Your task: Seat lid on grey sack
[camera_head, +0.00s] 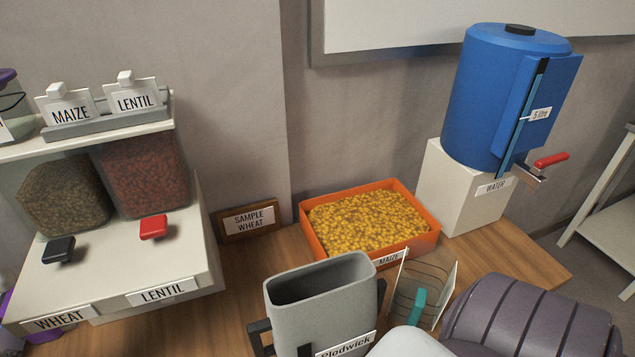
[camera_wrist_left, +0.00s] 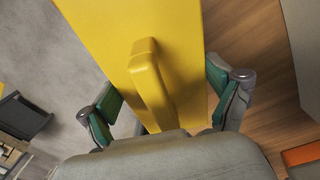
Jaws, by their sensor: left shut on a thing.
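A grey open-topped container (camera_head: 322,303) with dark handles and a label reading Plodwick stands at the front middle in the head view. Its mouth is uncovered and its inside looks empty. In the left wrist view, a yellow flat piece with a raised bar handle (camera_wrist_left: 152,85), perhaps the lid, fills the middle. My left gripper (camera_wrist_left: 163,88) has its green-padded fingers on either side of the handle and is shut on this piece. The head view does not show the left gripper. My right gripper (camera_head: 418,307) shows only one teal finger pad beside a wire panel; its jaws are mostly hidden.
An orange tray of maize (camera_head: 425,238) stands behind the grey container. A blue water tank (camera_head: 490,110) sits on a white block (camera_head: 460,195) at the right. Wheat and lentil dispensers (camera_head: 145,180) stand at the left. Bare wooden table (camera_head: 265,255) shows between them.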

